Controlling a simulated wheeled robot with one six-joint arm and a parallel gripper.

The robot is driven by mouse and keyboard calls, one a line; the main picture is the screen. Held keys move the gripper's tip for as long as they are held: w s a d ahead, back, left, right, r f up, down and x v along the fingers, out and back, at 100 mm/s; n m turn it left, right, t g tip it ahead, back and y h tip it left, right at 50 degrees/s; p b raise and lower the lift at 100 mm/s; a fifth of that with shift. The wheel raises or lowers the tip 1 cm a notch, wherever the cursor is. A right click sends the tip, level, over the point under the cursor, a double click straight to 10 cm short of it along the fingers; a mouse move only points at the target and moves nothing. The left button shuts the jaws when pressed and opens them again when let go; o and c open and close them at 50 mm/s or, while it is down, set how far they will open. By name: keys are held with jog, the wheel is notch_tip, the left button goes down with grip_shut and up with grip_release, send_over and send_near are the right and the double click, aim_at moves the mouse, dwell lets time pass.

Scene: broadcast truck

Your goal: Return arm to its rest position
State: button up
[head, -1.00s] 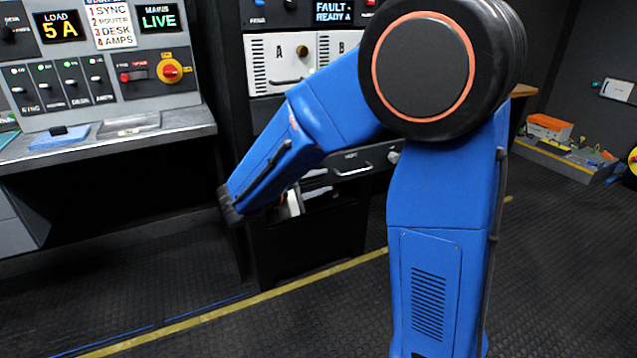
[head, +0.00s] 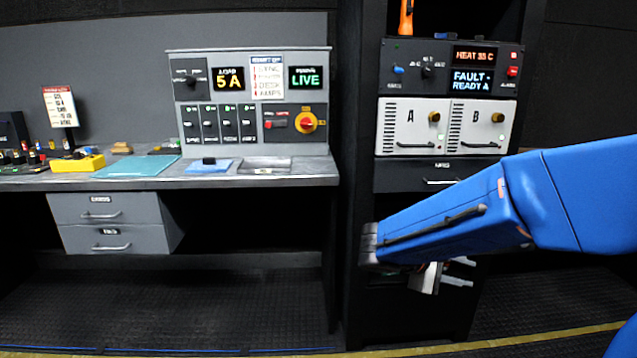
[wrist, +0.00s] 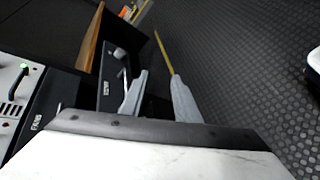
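My arm (head: 450,221) reaches in from the right edge of the head view, its blue forearm sloping down to the left in front of the equipment rack. My gripper (head: 472,273) shows partly below the forearm, its grey fingers pointing right; the forearm hides part of the wrist. In the wrist view my gripper (wrist: 160,76) has its two fingers apart with nothing between them. Floor and the rack's side lie beyond the fingers.
The rack (head: 445,177) holds modules A and B and a "FAULT - READY A" display. Left of it stands a grey desk (head: 300,172) with a control panel (head: 250,100), blue pads, a yellow box (head: 78,163) and drawers (head: 105,222). The floor in front is clear.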

jog(key=s+d+f+m+g+y, duration=0.1)
jog(key=s+d+m+g+y, duration=0.15)
jog(key=s, duration=0.55)
jog(key=s+a+m+t+y, duration=0.2)
jog(key=s+a+m+y, duration=0.1)
jog(key=s, duration=0.4)
jog(key=s+a+f+m+t+y, duration=0.1)
jog(key=s+a+m+t+y, duration=0.1)
jog(key=s+a+y, duration=0.4)
jog(key=shift+s+m+y, duration=0.45)
